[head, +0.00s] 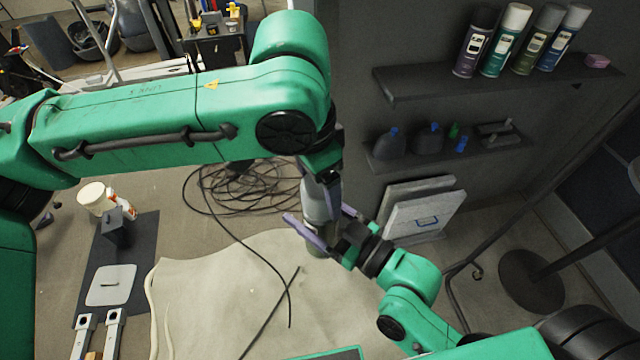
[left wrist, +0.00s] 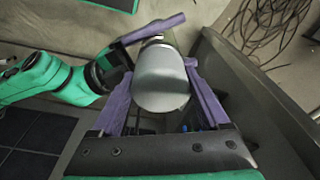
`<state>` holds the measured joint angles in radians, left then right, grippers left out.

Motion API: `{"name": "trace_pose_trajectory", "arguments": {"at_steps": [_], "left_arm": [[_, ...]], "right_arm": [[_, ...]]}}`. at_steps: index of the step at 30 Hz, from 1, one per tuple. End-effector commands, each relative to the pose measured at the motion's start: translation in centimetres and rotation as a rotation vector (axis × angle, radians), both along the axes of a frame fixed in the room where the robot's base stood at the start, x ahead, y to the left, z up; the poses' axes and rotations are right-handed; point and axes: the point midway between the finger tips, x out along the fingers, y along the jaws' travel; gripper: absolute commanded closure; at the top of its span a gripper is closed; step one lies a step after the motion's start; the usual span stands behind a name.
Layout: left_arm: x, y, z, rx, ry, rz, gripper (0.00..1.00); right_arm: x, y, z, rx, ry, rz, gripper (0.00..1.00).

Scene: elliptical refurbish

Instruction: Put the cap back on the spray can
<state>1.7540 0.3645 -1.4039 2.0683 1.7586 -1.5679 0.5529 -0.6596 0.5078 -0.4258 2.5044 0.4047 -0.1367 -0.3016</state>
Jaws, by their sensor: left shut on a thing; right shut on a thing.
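A light grey cap (left wrist: 160,85) sits between the two purple fingers of my left gripper (left wrist: 154,70), which points down and is shut on it. In the head view the grey cap (head: 315,208) shows below my left gripper (head: 324,185). My right gripper (head: 316,222) comes in from the right and is shut around the spray can (head: 318,246), just under the cap. In the left wrist view only a small olive-grey part of the can (left wrist: 166,38) shows beyond the cap. The cap is in line with the can's top; whether it is seated is hidden.
Several capped spray cans (head: 520,40) stand on the upper wall shelf (head: 450,82) at the right. Bottles (head: 428,138) stand on the lower shelf. Pale panels (head: 420,210) lean below. Cables (head: 245,188) lie on the floor. Space around the grippers is clear.

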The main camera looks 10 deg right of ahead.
Motion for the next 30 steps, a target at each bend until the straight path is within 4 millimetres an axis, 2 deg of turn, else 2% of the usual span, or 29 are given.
{"name": "trace_pose_trajectory", "arguments": {"at_steps": [15, 16, 17, 18, 26, 30], "left_arm": [[0.0, 0.0, -1.1, 0.0, 0.001, 0.001, 0.72], [0.0, 0.0, -1.0, -0.001, 0.001, 0.001, 0.14], [0.0, 0.0, -1.0, -0.001, 0.001, 0.001, 0.02], [0.0, 0.0, -1.0, 0.0, 0.001, 0.001, 0.0], [0.0, 0.0, -0.8, -0.001, 0.0, 0.001, 0.0], [0.0, 0.2, 0.9, -0.002, -0.003, 0.001, 0.0]], "right_arm": [[0.0, 0.0, 0.1, 0.001, -0.003, 0.0, 1.0], [0.0, 0.0, 0.1, 0.001, -0.003, 0.0, 1.0], [0.0, 0.0, 0.1, 0.001, -0.003, 0.0, 1.0], [0.0, 0.0, 0.1, 0.001, -0.003, 0.0, 1.0], [0.0, 0.0, 0.1, 0.001, -0.003, 0.0, 1.0], [0.0, 0.0, 0.1, 0.001, -0.003, 0.0, 1.0]]}}
